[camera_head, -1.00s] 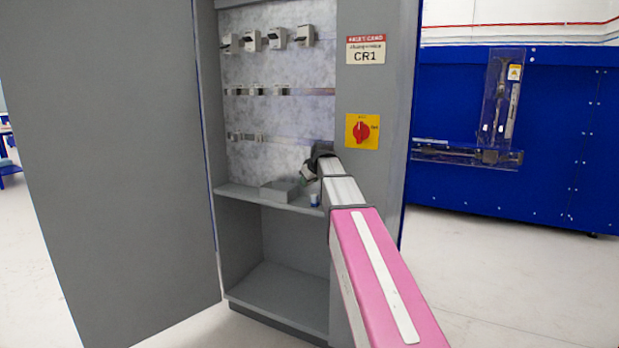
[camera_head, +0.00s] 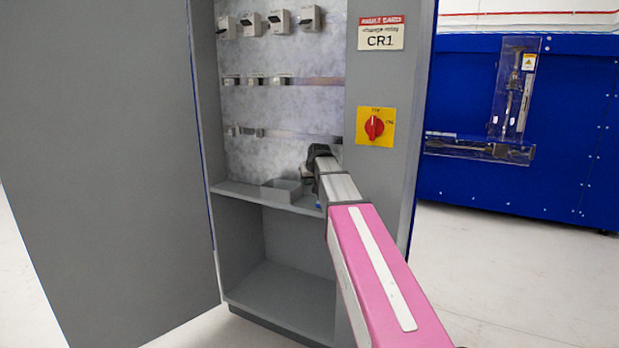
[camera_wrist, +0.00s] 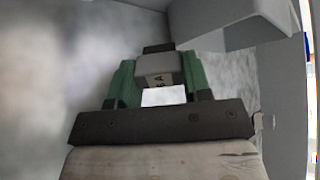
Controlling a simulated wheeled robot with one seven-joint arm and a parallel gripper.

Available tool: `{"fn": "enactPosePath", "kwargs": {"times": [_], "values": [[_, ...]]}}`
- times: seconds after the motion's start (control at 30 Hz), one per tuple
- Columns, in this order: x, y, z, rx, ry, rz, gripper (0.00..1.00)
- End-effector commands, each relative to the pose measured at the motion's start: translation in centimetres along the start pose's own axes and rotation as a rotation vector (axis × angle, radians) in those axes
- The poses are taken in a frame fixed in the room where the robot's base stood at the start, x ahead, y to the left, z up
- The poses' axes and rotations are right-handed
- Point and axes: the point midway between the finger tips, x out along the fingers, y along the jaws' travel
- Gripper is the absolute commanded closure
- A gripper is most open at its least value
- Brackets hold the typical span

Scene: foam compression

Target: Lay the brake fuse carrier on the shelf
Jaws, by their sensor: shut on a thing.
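My gripper (camera_wrist: 160,78) has green fingers shut on the brake fuse carrier (camera_wrist: 157,66), a small grey block with dark lettering and a dark far end. In the head view my gripper is mostly hidden behind my arm, just above the right part of the shelf, and the carrier cannot be made out there. The grey shelf (camera_head: 232,190) runs across the open cabinet at mid height. The carrier appears held clear of the shelf.
A grey open tray (camera_head: 281,190) stands on the shelf, left of my gripper. Several breakers (camera_head: 279,22) and smaller units (camera_head: 255,79) sit on rails above. The cabinet's right frame carries a red switch (camera_head: 374,127). The open door (camera_head: 100,160) stands at left.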

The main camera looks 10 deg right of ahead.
Motion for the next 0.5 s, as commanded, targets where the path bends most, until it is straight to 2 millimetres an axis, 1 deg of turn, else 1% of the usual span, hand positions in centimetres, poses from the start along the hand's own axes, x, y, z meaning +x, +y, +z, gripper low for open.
{"fn": "enactPosePath", "kwargs": {"times": [0.5], "values": [[3.8, 0.0, 3.2, -0.001, -0.001, -0.001, 0.93]]}}
